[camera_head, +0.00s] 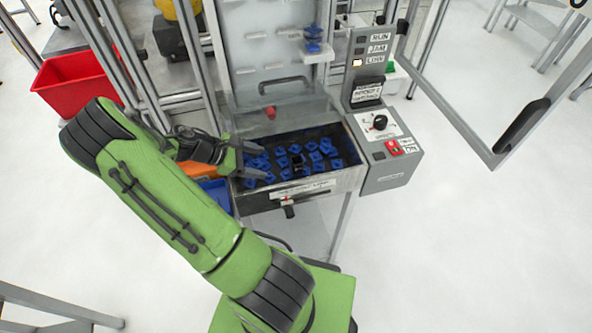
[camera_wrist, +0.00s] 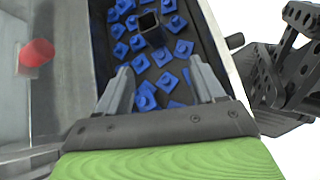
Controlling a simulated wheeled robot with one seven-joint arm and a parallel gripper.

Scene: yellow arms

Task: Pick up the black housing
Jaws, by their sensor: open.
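The black housing (camera_wrist: 150,22) is a small square, hollow black piece. It sits among blue parts in a dark tray (camera_head: 340,133). In the head view the housing (camera_head: 298,168) is small and dark, near the middle of the tray. My gripper (camera_wrist: 163,78) is open, its two grey fingers spread over the tray with no object held between them. The housing lies beyond the fingertips, roughly in line with the gap between them. In the head view my gripper (camera_head: 248,160) is at the tray's left side.
Several blue parts (camera_wrist: 184,48) lie loose around the housing. The tray's walls (camera_wrist: 216,40) rise on both sides. A red knob (camera_head: 270,112) is behind the tray. A grey control box (camera_head: 385,150) stands at its right. A red bin (camera_head: 75,83) is at the far left.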

